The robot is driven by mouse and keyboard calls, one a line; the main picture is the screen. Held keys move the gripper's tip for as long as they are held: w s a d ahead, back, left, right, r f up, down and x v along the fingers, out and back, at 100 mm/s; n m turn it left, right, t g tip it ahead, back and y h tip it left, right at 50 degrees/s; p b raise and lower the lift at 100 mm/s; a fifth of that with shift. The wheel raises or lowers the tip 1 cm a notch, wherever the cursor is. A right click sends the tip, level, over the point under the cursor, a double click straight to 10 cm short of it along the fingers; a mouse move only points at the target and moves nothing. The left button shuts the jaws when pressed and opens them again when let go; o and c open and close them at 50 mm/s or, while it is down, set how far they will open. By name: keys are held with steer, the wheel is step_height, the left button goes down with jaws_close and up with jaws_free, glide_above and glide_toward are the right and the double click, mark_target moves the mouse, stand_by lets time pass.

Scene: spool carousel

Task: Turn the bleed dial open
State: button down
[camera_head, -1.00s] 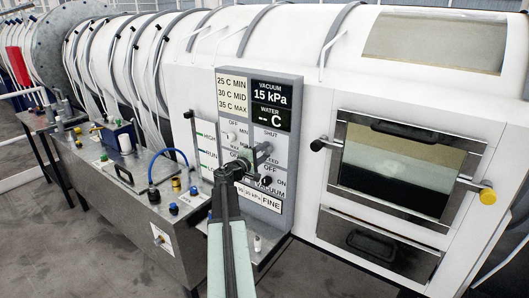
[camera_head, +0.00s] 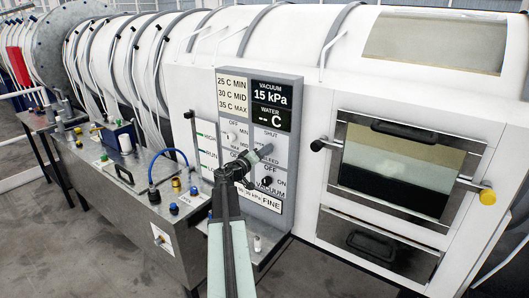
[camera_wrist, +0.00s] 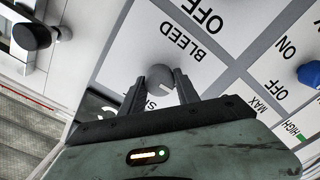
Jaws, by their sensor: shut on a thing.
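The bleed dial (camera_wrist: 160,76) is a small round grey knob with a pale line on its face, in the wrist view beside the word BLEED. My gripper (camera_wrist: 160,85) is shut on it, with one dark finger on each side. In the head view my gripper (camera_head: 266,150) reaches the panel (camera_head: 290,170) between the labels SHUT and BLEED. There the gripper hides most of the dial. The fingers also cover part of the SHUT label in the wrist view.
A black vacuum knob (camera_head: 266,181) sits just below my gripper. A blue knob (camera_wrist: 311,73) is at the right of the wrist view. The display (camera_head: 271,93) reads 15 kPa. A door with a black handle (camera_head: 403,130) stands right of the panel.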

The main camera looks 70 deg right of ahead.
steer(key=shift+s+m, duration=0.15)
steer(key=shift+m, duration=0.35)
steer(key=c, duration=0.9)
jaws_free()
steer(key=shift+a, duration=0.1)
steer(key=v, duration=0.7)
steer(key=shift+a, duration=0.25)
